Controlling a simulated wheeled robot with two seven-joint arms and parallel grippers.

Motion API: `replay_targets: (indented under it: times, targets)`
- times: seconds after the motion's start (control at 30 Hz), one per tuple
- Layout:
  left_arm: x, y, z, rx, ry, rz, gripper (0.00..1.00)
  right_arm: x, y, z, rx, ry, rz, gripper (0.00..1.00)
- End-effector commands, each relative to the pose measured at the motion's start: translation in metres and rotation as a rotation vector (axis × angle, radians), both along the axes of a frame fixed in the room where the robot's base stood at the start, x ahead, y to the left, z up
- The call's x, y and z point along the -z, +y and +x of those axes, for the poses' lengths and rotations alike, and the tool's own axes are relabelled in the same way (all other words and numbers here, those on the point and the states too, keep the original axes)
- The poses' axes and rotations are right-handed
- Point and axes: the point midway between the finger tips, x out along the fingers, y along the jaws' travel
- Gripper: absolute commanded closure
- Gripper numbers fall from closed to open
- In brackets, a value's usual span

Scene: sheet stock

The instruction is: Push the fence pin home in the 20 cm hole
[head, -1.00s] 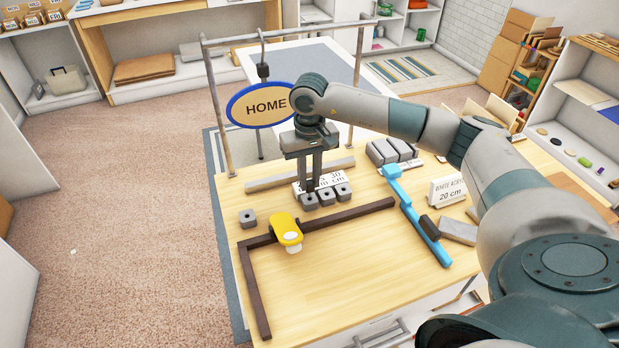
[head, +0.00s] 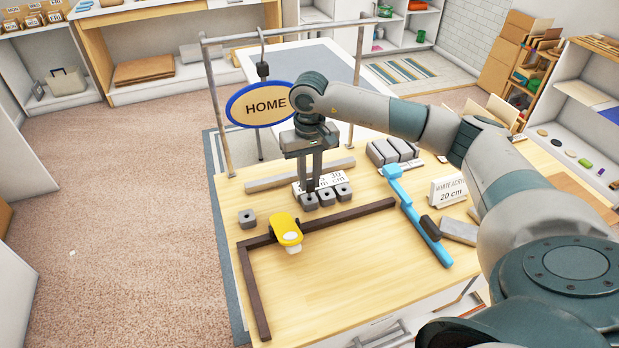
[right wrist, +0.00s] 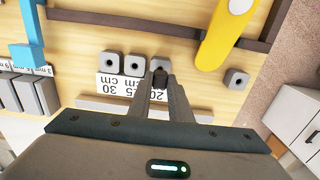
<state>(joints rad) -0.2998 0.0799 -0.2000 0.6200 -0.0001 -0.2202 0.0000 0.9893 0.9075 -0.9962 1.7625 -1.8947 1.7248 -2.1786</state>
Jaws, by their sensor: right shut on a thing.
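Three grey blocks with holes stand in a row on the wooden table, by a label strip reading 20, 25 and 30 cm. The block by the 20 (head: 311,203) is at the left end of the row in the head view, and it also shows in the right wrist view (right wrist: 160,62). My right gripper (head: 310,188) points down over this block, shut on a small dark fence pin (right wrist: 159,79). The pin's lower end is at the block's hole; its depth there is hidden. My left gripper is not in view.
A lone grey block (head: 248,218) and a yellow tool (head: 285,230) lie near a dark L-shaped fence (head: 345,215). A blue bar tool (head: 418,220) lies to the right. A HOME sign (head: 258,105) hangs from a rail behind. The table's front is clear.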

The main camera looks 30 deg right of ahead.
Motion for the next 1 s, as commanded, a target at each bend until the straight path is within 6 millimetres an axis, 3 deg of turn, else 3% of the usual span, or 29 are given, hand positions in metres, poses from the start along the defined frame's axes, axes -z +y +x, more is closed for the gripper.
replay_targets:
  times: [1.0]
  targets:
    - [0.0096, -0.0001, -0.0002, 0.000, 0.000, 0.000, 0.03, 0.0017, 0.0001, 0.0002, 0.000, 0.000, 0.000, 1.00]
